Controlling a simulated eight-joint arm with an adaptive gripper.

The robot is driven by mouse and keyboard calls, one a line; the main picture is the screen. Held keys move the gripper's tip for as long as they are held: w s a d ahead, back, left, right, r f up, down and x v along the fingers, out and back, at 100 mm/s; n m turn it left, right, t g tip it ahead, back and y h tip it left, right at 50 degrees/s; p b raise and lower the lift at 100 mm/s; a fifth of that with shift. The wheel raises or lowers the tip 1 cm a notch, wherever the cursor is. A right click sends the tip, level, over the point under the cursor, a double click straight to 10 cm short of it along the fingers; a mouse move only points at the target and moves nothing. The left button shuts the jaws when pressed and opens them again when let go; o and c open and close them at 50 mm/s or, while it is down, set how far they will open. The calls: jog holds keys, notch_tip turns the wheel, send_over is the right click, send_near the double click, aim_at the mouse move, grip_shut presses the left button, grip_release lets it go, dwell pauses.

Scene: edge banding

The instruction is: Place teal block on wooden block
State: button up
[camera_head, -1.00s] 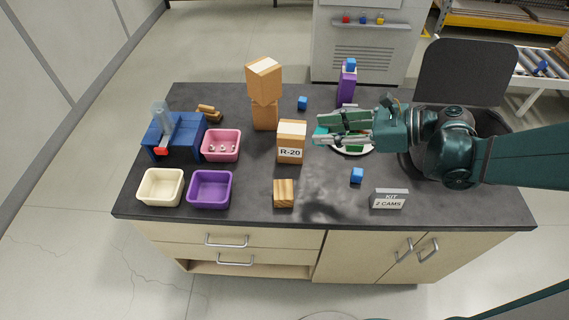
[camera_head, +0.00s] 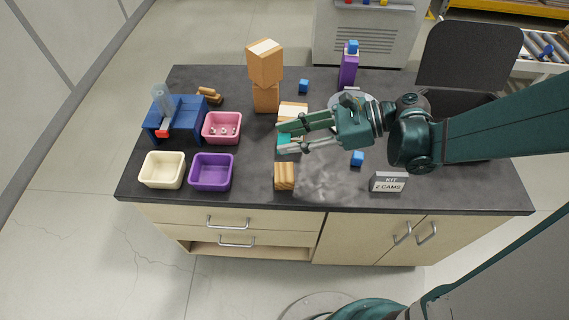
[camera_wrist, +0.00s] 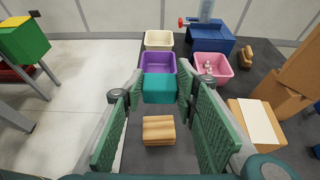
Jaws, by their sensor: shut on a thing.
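The teal block (camera_wrist: 159,88) is held between the fingertips of my gripper (camera_head: 282,138) and shows partly in the head view (camera_head: 284,147). My gripper is shut on it, above the table. The wooden block (camera_head: 284,176), light brown with darker stripes, lies on the table in front of the gripper in the head view. In the wrist view the wooden block (camera_wrist: 158,130) appears below the teal block, between the finger pads. The two blocks are apart. The fingers hide part of the teal block in the head view.
A cardboard box (camera_head: 293,110) stands just behind my gripper, with taller stacked boxes (camera_head: 265,65) beyond. A purple bin (camera_head: 211,172), a cream bin (camera_head: 163,170) and a pink bin (camera_head: 222,128) stand at left.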

jog(key=shift+f, duration=0.9)
jog(key=shift+f, duration=0.1)
jog(key=b, duration=0.2)
send_over(289, 172)
jog(key=shift+f, duration=2.8)
jog(key=shift+f+b, duration=0.7)
jog(key=shift+f, duration=1.4)
jog(key=shift+f, duration=0.2)
jog(key=o, duration=0.9)
jog(key=shift+r, duration=0.25)
